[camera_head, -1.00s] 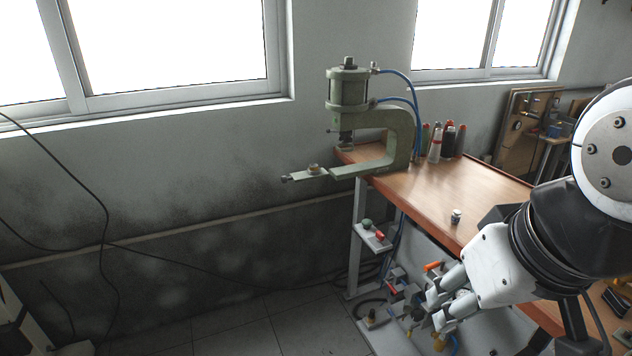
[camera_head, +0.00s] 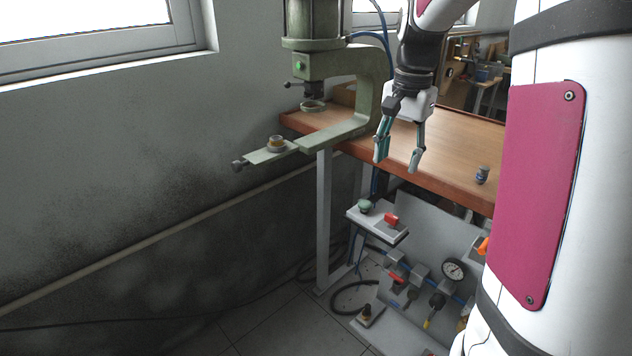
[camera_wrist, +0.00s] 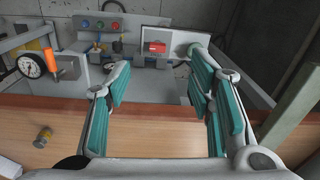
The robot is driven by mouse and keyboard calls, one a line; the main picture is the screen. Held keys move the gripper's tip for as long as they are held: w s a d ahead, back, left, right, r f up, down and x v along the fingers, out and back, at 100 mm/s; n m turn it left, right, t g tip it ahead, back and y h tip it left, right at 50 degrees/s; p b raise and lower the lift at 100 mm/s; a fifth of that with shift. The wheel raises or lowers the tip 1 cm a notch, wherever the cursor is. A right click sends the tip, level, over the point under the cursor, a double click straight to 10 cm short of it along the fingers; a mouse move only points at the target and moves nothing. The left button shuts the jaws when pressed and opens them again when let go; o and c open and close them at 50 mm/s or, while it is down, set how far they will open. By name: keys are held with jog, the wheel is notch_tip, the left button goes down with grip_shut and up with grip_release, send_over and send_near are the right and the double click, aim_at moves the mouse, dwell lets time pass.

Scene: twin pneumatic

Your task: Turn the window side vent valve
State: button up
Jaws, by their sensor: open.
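I cannot tell for certain which fitting is the window side vent valve. A small red part (camera_head: 391,219) and a green knob (camera_head: 364,206) sit on a small grey shelf below the bench edge, on the window side. The red part also shows in the wrist view (camera_wrist: 157,46). A red lever (camera_head: 397,278) sits lower on the panel of pipe fittings. My gripper (camera_head: 398,163) is open and empty, fingers pointing down, near the bench's front edge, above the shelf. In the wrist view its teal-padded fingers (camera_wrist: 160,95) are wide apart, with nothing between them.
A green C-frame press (camera_head: 372,95) stands at the bench's window end, just left of my gripper. Its arm reaches out past the wooden bench (camera_head: 440,150). A small metal cylinder (camera_head: 482,175) stands near the front edge. A gauge (camera_head: 455,270) is on the lower panel.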

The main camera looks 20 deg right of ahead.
aim_at(392, 215)
jog(key=shift+m, duration=0.6)
jog(key=d+f+b, duration=0.1)
jog(key=f, duration=0.4)
jog(key=w+d+f+b, duration=0.1)
jog(key=f, duration=0.5)
jog(key=f+b, duration=0.2)
jog(key=f, duration=0.4)
jog(key=shift+w+d, duration=0.3)
jog(key=shift+d, duration=0.1)
jog(key=shift+c, duration=0.3)
jog(key=shift+r, duration=0.1)
grip_shut()
